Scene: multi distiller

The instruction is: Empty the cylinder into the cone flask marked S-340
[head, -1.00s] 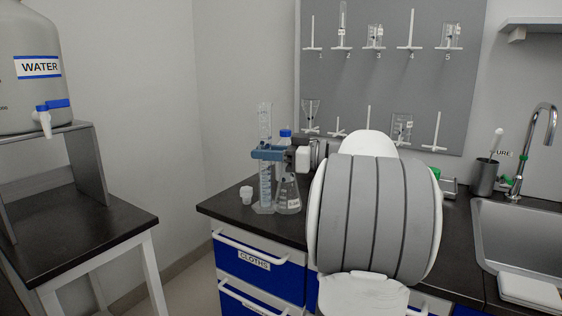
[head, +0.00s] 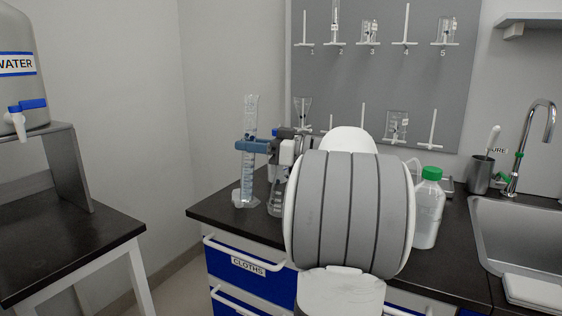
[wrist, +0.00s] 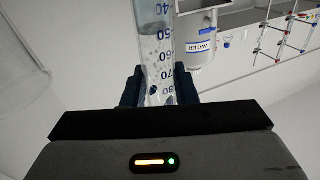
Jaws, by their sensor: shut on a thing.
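A tall clear graduated cylinder (head: 250,122) stands upright over the left part of the counter, its foot seemingly just above the surface. My gripper (head: 251,146) is shut around its middle. In the wrist view, the cylinder (wrist: 157,45) runs between my dark blue fingers (wrist: 157,90), with blue graduation numbers and what looks like clear liquid. A cone flask (head: 276,198) stands on the counter just right of the cylinder, partly hidden by my wrist. Its label is not readable. My arm hides much of the counter's middle.
A small white object (head: 236,197) lies by the cylinder's foot. A green-capped bottle (head: 428,210) stands right of my arm, near the sink (head: 520,235). A pegboard (head: 375,80) with glassware hangs behind. A WATER tank (head: 22,85) stands at left.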

